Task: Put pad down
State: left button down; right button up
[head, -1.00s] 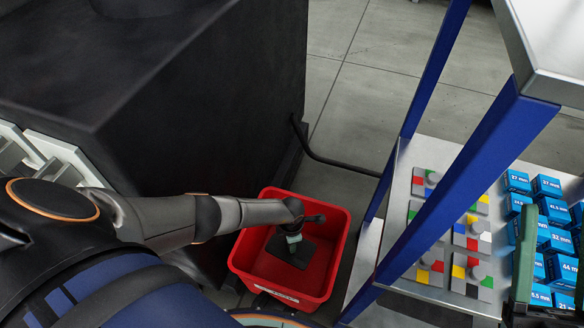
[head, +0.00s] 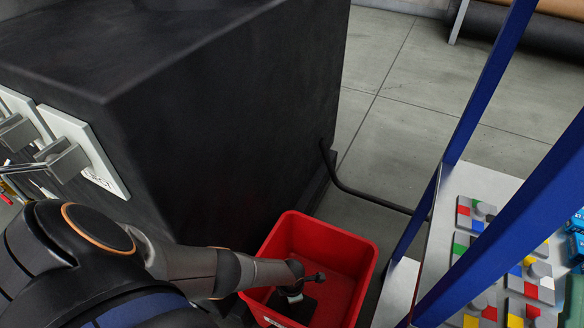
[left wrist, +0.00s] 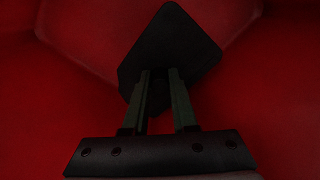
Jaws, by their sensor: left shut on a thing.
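The pad (left wrist: 172,45) is a dark, flat, angular plate, seen in the left wrist view at the tips of my left gripper's fingers. In the head view the pad (head: 303,306) shows as a dark patch inside the red bin (head: 364,270). My left gripper (head: 291,295) reaches down into the bin and is shut on the pad. In the left wrist view the gripper (left wrist: 160,78) has red bin surface all around it. I cannot tell whether the pad touches the bin floor. My right gripper is not in view.
A large black cabinet (head: 220,110) stands left of the bin, with white plates (head: 85,150) on its side. A blue-framed shelf (head: 500,190) at right holds grey blocks with coloured squares (head: 529,283) and blue boxes (head: 577,240). A dark bar (head: 365,197) runs between cabinet and shelf.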

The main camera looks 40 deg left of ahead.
pick_arm(q)
notch_tip(320, 180, down, 3)
jog(key=b, duration=0.2)
jog(key=shift+f+b, duration=0.15)
jog(key=shift+b, duration=0.15)
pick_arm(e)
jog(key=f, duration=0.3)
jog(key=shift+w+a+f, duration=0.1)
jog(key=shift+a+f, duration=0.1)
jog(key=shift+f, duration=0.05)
pick_arm(q)
jog(key=c, duration=0.7)
grip_release()
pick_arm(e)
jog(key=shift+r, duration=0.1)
pick_arm(q)
notch_tip(320, 180, up, 11)
jog(key=p, duration=1)
jog(key=shift+r+p, duration=0.55)
jog(key=shift+r, duration=0.05)
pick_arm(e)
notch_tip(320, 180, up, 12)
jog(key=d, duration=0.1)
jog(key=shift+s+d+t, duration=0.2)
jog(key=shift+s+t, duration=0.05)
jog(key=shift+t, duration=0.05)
